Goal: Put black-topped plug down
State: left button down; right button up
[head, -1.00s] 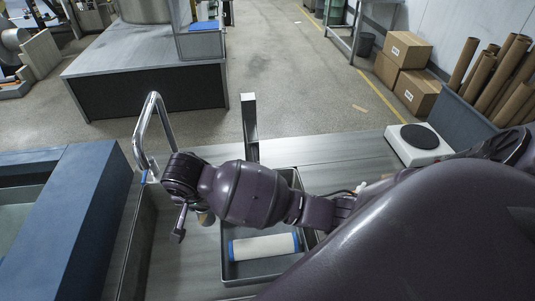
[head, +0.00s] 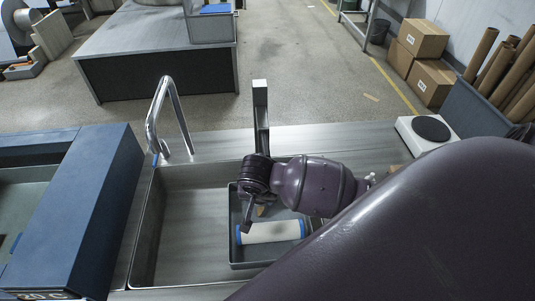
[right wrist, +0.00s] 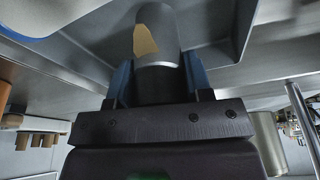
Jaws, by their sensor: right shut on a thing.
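In the right wrist view my right gripper (right wrist: 158,78) is shut on a grey cylindrical plug (right wrist: 158,50). Its part between the blue fingertips is dark, and a tan patch shows on its side. In the head view my right gripper (head: 250,217) hangs over the left part of a dark grey tray (head: 234,243), just above and left of a white roller. A small tan bit of the plug (head: 262,211) shows beside the fingers; my wrist hides the rest. I cannot tell whether the plug touches the tray. My left gripper is not in view.
The white roller (head: 272,232) with blue ends lies in the tray. The tray sits in a steel basin (head: 180,240) whose left part is bare. A tap (head: 160,110) and a metal post (head: 261,115) stand behind. A white device with a black disc (head: 432,128) is at right.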

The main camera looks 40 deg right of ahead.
jog(key=shift+s+d+f, duration=0.55)
jog(key=shift+d+f, duration=0.15)
jog(key=shift+d, duration=0.15)
jog(key=shift+f, duration=0.2)
jog(key=o, duration=1)
jog(key=shift+d+f, duration=0.1)
jog(key=v, duration=0.6)
jog(key=s+a, duration=0.2)
jog(key=s, duration=0.1)
jog(key=s+a, duration=0.2)
jog(key=a, duration=0.1)
jog(key=s+a+b, duration=0.1)
jog(key=s+a, duration=0.2)
jog(key=shift+s+f, duration=0.35)
